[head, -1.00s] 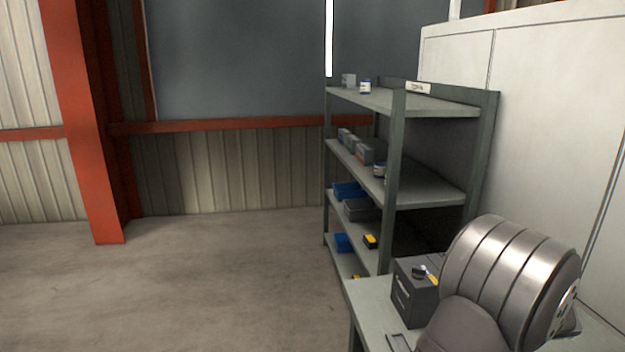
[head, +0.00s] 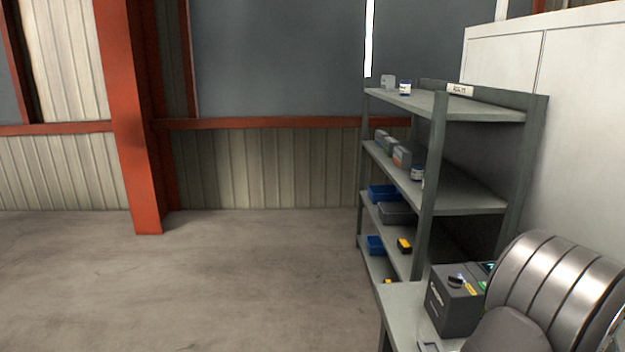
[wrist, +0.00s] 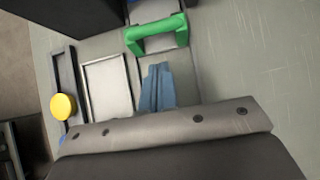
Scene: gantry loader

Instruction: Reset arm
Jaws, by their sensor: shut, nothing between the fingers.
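My gripper (wrist: 157,68) is in the wrist view, with two blue fingers reaching out past the grey bolted body at the bottom. The fingers are together and empty, over a grey-green surface. In the head view a silver ribbed part of my arm fills the lower right corner. My gripper does not show in that view.
A bench (head: 402,307) carries a dark box (head: 452,312). A tall shelf rack (head: 437,180) with bins and small containers stands behind. The wrist view shows a green handle (wrist: 157,33), a yellow knob (wrist: 63,106) and a pale panel (wrist: 107,88). Floor at left is clear.

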